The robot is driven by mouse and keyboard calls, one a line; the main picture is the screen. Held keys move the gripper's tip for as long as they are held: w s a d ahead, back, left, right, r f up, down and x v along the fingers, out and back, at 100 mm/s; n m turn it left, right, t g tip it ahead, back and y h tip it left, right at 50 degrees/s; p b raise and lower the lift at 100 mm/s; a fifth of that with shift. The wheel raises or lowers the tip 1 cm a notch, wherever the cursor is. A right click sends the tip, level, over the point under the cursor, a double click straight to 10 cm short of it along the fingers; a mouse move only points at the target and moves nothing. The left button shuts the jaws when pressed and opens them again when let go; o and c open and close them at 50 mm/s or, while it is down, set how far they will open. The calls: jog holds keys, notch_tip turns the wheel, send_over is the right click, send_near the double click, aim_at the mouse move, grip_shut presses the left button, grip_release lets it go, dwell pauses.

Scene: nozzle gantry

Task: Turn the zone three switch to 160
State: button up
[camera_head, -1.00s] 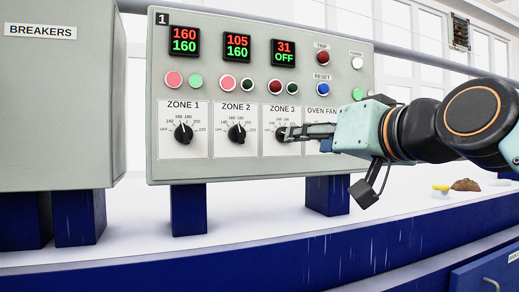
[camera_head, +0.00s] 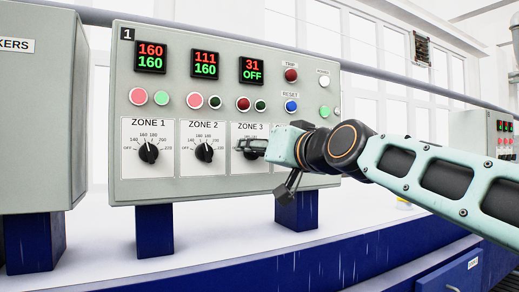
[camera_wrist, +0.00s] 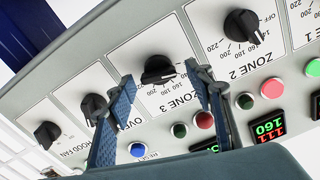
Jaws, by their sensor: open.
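The zone three switch is a black knob (camera_wrist: 158,68) on a white ZONE 3 plate (camera_head: 243,171). In the wrist view its bar lies roughly across the gap between the fingers; its pointer mark is hard to read. The zone three display (camera_head: 251,70) reads red 31 over green OFF. My gripper (camera_head: 246,147) is at the knob, partly hiding it in the head view. In the wrist view my gripper (camera_wrist: 159,74) is open, with one fingertip on each side of the knob. I cannot tell whether either finger touches it.
The zone one knob (camera_head: 149,153) and zone two knob (camera_head: 205,152) are to the left, under displays reading 160/160 and 111/160. The trip button (camera_head: 291,75) and reset button (camera_head: 292,106) are above my wrist. A breakers cabinet (camera_head: 40,120) stands at left.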

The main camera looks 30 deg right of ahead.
jog(key=shift+c, duration=0.3)
jog(key=c, duration=1.1)
jog(key=shift+f, duration=0.1)
jog(key=m+b, duration=0.2)
jog(key=m, duration=0.4)
jog(key=m+b, duration=0.3)
jog(key=m, duration=0.2)
jog(key=shift+d+f+m, duration=0.1)
jog(key=shift+d+m, duration=0.1)
jog(key=shift+m, duration=0.2)
